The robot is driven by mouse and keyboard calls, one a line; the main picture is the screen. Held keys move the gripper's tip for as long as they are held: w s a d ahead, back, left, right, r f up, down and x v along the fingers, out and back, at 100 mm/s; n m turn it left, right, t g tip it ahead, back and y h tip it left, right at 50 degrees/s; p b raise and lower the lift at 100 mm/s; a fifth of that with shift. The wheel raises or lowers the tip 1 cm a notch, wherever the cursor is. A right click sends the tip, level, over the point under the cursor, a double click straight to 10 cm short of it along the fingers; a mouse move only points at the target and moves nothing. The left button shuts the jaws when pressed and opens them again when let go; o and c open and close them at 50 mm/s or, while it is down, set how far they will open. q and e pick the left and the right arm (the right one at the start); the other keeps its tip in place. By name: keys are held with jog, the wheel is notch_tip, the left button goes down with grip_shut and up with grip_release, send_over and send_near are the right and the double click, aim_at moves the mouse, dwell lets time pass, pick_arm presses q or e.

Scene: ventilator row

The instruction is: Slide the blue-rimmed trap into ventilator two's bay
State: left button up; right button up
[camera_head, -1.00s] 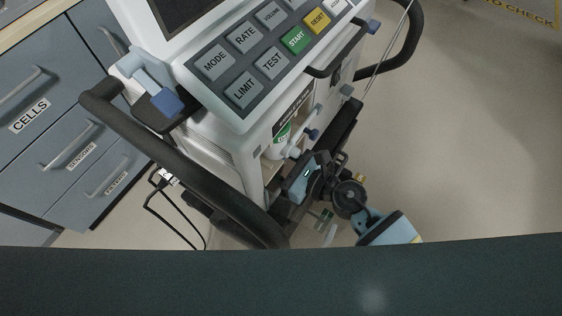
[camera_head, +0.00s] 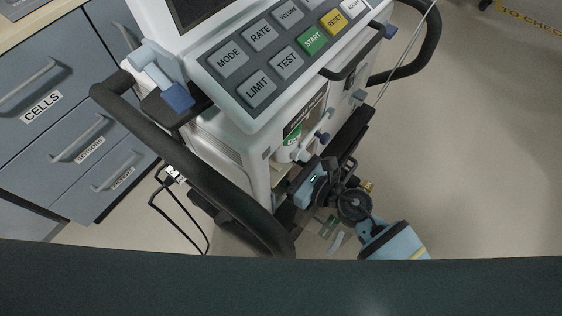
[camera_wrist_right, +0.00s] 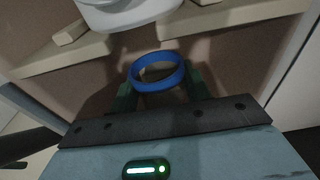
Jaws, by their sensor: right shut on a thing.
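In the right wrist view, the trap's blue rim (camera_wrist_right: 146,84) shows as a ring between my right gripper's green fingers (camera_wrist_right: 160,87). The gripper is shut on the trap; the trap's body is mostly hidden below the rim. Ahead of it is a brown-walled recess (camera_wrist_right: 95,75) with pale ledges, in the ventilator. In the head view, my right gripper (camera_head: 308,187) is low at the ventilator's (camera_head: 225,135) open side, its fingertips and the trap hidden. I cannot read which ventilator this is. My left gripper is not in view.
A white rounded part (camera_wrist_right: 125,12) hangs above the trap in the wrist view. A white canister with a green label (camera_head: 292,137) sits in the ventilator's side. A black handle (camera_head: 190,165) curves past the front.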

jog(key=o, duration=1)
jog(key=shift+o, duration=0.2)
jog(key=shift+s+d, duration=0.1)
jog(key=v, duration=0.7)
jog(key=shift+s+d, duration=0.15)
jog(key=shift+d, duration=0.1)
